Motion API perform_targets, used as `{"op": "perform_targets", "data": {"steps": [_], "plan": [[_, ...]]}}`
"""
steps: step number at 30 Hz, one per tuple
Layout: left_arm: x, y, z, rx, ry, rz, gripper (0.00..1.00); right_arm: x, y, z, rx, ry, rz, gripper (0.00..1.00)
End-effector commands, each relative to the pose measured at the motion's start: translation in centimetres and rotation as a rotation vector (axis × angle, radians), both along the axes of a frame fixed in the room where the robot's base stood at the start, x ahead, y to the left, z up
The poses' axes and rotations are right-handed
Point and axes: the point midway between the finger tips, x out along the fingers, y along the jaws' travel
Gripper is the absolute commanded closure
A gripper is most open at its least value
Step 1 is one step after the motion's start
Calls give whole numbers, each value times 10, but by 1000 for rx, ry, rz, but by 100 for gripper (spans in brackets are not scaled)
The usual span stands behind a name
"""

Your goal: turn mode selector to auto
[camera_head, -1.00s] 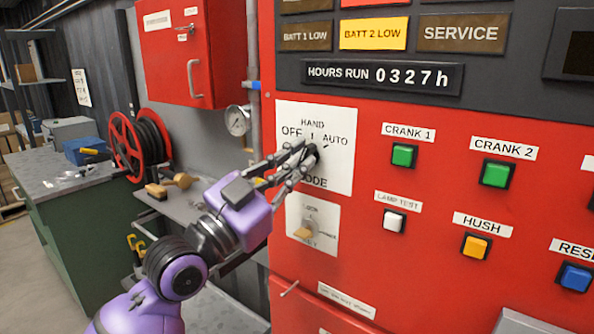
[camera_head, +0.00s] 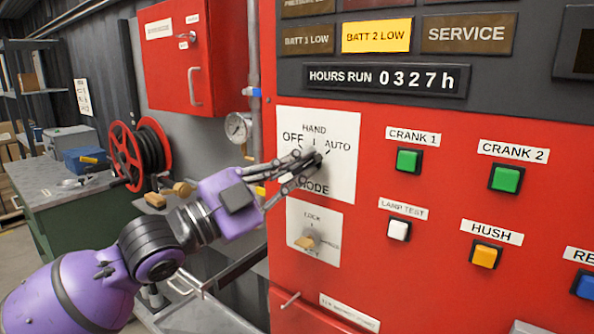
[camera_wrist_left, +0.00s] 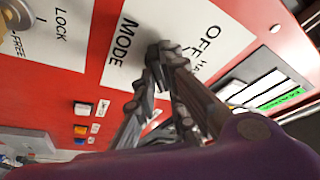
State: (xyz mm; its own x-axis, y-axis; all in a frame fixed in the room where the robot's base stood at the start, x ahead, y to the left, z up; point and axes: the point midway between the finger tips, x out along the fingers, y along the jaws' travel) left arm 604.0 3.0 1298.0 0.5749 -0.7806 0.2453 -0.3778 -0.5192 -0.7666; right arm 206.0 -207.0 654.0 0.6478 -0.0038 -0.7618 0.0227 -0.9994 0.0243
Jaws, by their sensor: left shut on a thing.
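The white mode plate (camera_head: 342,188) on the red panel carries the words OFF, HAND, AUTO and MODE. The dark mode selector knob (camera_head: 317,156) is at its middle, mostly covered by fingers, so its pointing direction is hard to tell. My left gripper (camera_head: 313,163) reaches in from the left and is shut on the knob. In the left wrist view, its fingers (camera_wrist_left: 154,68) meet at the dark knob between the words MODE and OFF. My right gripper is not in view.
Below the plate is a lock switch (camera_head: 309,241). To the right are green crank buttons (camera_head: 408,160), a white lamp test button (camera_head: 399,230) and an orange hush button (camera_head: 486,254). A gauge (camera_head: 238,127) and hose reel (camera_head: 140,153) stand left, behind my arm.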

Motion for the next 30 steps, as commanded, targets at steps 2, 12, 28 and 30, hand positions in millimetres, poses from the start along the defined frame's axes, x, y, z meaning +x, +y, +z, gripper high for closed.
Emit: {"op": "perform_targets", "data": {"steps": [2,12,28,30], "plan": [[0,0,0,0,-1,-1,100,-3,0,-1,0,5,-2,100],[0,0,0,-1,0,-1,73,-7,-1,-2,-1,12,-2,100],[-12,19,-7,3,1,3,71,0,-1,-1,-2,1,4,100],[-21,30,-11,5,3,2,71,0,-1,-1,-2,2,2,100]]}}
